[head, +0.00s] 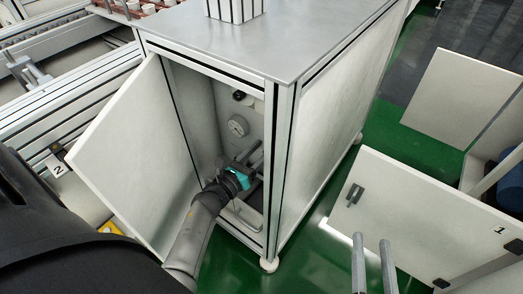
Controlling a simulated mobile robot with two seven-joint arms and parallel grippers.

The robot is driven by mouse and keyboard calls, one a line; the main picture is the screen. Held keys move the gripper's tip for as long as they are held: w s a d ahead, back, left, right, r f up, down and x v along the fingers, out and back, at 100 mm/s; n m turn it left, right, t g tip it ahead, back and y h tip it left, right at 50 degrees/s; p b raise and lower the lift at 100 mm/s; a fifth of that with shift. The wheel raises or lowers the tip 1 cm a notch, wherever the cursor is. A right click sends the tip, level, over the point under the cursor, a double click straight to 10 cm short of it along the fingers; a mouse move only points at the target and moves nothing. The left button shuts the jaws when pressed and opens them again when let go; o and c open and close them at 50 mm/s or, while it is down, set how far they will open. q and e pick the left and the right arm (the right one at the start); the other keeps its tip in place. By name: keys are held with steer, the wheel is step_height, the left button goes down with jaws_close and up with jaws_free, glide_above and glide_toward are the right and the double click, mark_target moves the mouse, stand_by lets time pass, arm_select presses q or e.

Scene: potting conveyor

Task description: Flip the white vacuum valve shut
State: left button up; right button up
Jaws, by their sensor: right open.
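The open cabinet (286,170) holds a round white gauge (237,126) on its inner back panel, with a small black knob (238,95) above it. My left gripper (254,157), with a teal and black body, reaches into the cabinet below the gauge. Its two grey fingers are apart, with nothing clearly seen between them. I cannot make out the white vacuum valve; my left gripper and arm cover part of the interior. My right gripper (373,240) is at the bottom right, open and empty, outside the cabinet.
The cabinet's door (125,150) stands open at left, beside my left arm. A white panel marked 1 (425,215) with a dark handle stands at right, near my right gripper. A conveyor (65,95) runs behind the door. Green floor (325,215) shows between cabinet and panel.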

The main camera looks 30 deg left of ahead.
arm_select(q)
jaws_close()
stand_by(0.4)
